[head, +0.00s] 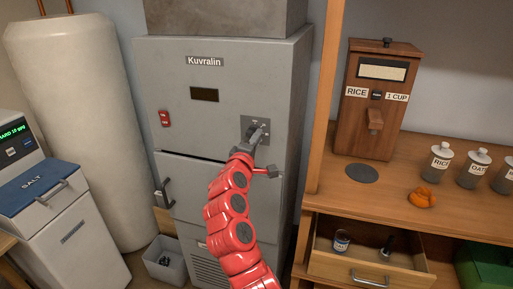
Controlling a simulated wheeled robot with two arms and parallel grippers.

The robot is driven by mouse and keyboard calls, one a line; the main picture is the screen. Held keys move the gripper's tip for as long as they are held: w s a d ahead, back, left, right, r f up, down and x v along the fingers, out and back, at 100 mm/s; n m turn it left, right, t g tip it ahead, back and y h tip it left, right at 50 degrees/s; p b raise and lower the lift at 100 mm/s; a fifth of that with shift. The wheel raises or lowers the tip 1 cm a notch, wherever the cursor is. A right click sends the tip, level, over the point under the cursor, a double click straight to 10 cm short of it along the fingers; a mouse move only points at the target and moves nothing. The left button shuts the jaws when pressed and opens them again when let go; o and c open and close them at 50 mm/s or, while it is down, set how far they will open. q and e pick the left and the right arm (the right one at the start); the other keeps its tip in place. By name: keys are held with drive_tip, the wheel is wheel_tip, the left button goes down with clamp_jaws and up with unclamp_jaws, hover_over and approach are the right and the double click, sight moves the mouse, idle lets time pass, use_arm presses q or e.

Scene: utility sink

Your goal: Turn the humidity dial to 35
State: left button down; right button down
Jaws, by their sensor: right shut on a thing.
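The grey Kuvralin cabinet (210,115) stands in the middle of the head view. Its humidity dial (256,128) sits on a dark square plate at the upper right of its front. My right gripper (255,138) reaches up from below on my red arm and is shut on the dial. The gripper covers much of the dial, and its setting is too small to read. A dark display (204,94) on the cabinet shows no readable figure. My left gripper is not in view.
A red switch (164,118) and a door handle (164,193) are on the cabinet's left side. A wooden shelf with a rice dispenser (376,100) and jars stands at right, above an open drawer (362,262). A salt unit (60,215) and a bin (165,262) are at left.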

drive_tip(key=shift+f+m+b, duration=0.15)
drive_tip(key=shift+m+b, duration=0.2)
drive_tip(key=shift+m, duration=0.05)
drive_tip(key=c, duration=0.8)
unclamp_jaws()
drive_tip(key=shift+d, duration=0.1)
drive_tip(key=shift+s, duration=0.1)
drive_tip(key=b+v, duration=0.2)
drive_tip(key=v, duration=1.5)
